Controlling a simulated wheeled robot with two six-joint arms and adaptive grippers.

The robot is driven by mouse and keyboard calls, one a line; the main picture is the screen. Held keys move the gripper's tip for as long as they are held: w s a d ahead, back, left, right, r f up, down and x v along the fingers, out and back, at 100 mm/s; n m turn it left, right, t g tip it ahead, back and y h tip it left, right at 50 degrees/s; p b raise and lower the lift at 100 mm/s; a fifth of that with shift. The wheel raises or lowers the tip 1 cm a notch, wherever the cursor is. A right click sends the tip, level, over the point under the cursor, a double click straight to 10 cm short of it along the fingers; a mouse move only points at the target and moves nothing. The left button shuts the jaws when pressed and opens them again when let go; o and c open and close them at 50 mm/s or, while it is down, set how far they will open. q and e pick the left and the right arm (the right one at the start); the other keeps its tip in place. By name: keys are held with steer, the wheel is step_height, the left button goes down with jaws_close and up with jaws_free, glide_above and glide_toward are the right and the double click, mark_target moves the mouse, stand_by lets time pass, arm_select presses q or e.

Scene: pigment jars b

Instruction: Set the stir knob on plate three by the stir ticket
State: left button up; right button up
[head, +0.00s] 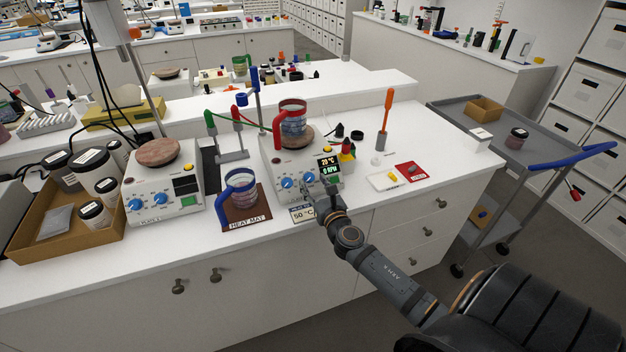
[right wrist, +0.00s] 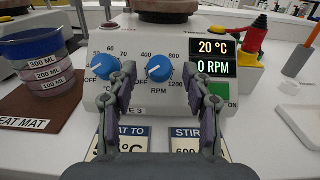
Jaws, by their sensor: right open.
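Plate three (head: 285,160) is a white hotplate with two blue knobs on its front. The stir knob (right wrist: 159,68) is the right one, with a dial marked 400, 800 and 1200 RPM. The display (right wrist: 212,57) reads 20 °C and 0 RPM. The stir ticket (right wrist: 187,140) lies at the plate's front edge and shows 600, partly hidden by my right finger. My right gripper (right wrist: 161,80) is open, its fingers either side of the stir knob in the wrist view. Contact with the knob cannot be told. My left gripper is out of view.
The heat knob (right wrist: 103,66) is close left of my fingers. A heat ticket (head: 302,213) lies beside the stir ticket. A red-handled beaker (head: 291,121) stands on plate three. A blue-handled beaker (head: 241,187) stands on the heat mat (head: 262,212) to the left.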

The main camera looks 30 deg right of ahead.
steer(key=shift+w+d, duration=0.1)
steer(key=shift+w, duration=0.5)
steer(key=shift+c, duration=0.2)
jaws_close()
steer(key=shift+m, duration=0.3)
